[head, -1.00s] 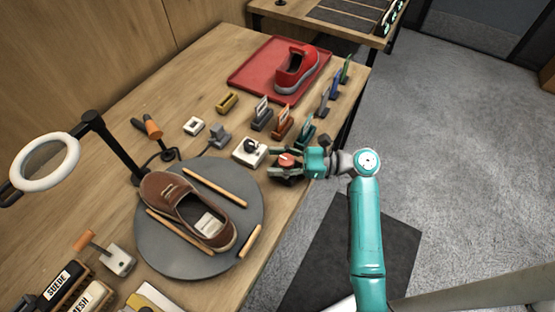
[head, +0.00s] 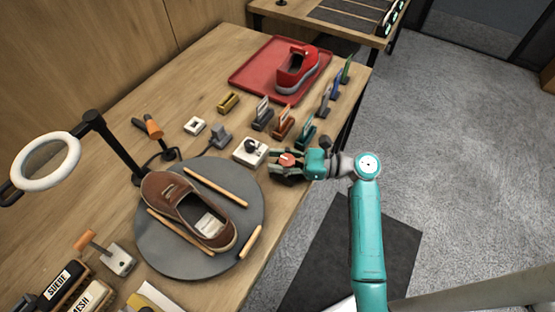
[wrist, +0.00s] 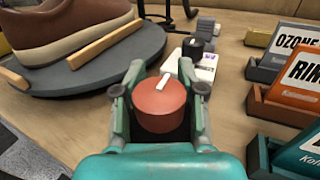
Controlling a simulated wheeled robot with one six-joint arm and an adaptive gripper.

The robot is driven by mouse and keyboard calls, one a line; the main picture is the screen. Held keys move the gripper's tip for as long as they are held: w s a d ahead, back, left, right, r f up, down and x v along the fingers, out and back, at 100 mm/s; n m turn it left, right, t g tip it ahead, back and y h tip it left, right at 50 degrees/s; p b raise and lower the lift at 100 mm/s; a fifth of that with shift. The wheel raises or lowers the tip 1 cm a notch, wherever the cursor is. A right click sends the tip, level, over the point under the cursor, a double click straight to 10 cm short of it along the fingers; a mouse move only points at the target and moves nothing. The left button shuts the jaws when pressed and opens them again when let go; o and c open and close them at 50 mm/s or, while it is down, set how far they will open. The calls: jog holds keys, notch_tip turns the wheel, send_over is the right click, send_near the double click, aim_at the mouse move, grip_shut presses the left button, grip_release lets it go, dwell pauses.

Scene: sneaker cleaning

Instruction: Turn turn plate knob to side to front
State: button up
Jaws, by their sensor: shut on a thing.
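The turn plate knob, a round red-orange knob with a white pointer bar (wrist: 160,106), sits between the fingers of my gripper (wrist: 159,92) in the wrist view. My gripper is shut on it. In the wrist view the white bar points away from me, slightly right. In the head view my gripper (head: 287,166) is at the table's right edge, with the knob's top showing between the fingers. The grey round turn plate (head: 180,262) lies left of it and bears a brown shoe (head: 185,205) between wooden bars. The knob's base is mostly hidden by my gripper.
A white box with a black knob (head: 249,153) stands close beside my gripper. Several labelled card holders (head: 305,134) stand behind it. A red tray (head: 242,84) with a red shoe (head: 297,68) is farther back. A ring lamp (head: 45,164) stands at left.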

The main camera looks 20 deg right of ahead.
jog(key=shift+m+t+h, duration=0.3)
jog(key=shift+m+t, duration=0.1)
jog(key=shift+t, duration=0.1)
jog(key=m+t+h, duration=0.2)
jog(key=t+h, duration=0.1)
jog(key=shift+w+d+f+m, duration=0.1)
jog(key=shift+w+d+m, duration=0.1)
jog(key=shift+m, duration=0.2)
jog(key=shift+o, duration=0.2)
jog(key=m+t+h, duration=0.2)
jog(key=h, duration=0.1)
jog(key=shift+w+d+m+t+h, duration=0.1)
jog(key=shift+d+m+t+h, duration=0.1)
jog(key=shift+m+t+h, duration=0.15)
jog(key=shift+w+d+m+t+h, duration=0.1)
jog(key=shift+d+m+t+h, duration=0.1)
jog(key=shift+m+t+h, duration=0.55)
jog(key=shift+w+d+m+t+h, duration=0.1)
jog(key=shift+d+m+t+h, duration=0.1)
jog(key=shift+m+h, duration=0.9)
jog(key=shift+d+m+h, duration=0.15)
jog(key=shift+m+h, duration=0.55)
jog(key=shift+h, duration=1.1)
jog(key=shift+c, duration=0.2)
jog(key=o, duration=0.7)
jog(key=shift+o, duration=1.2)
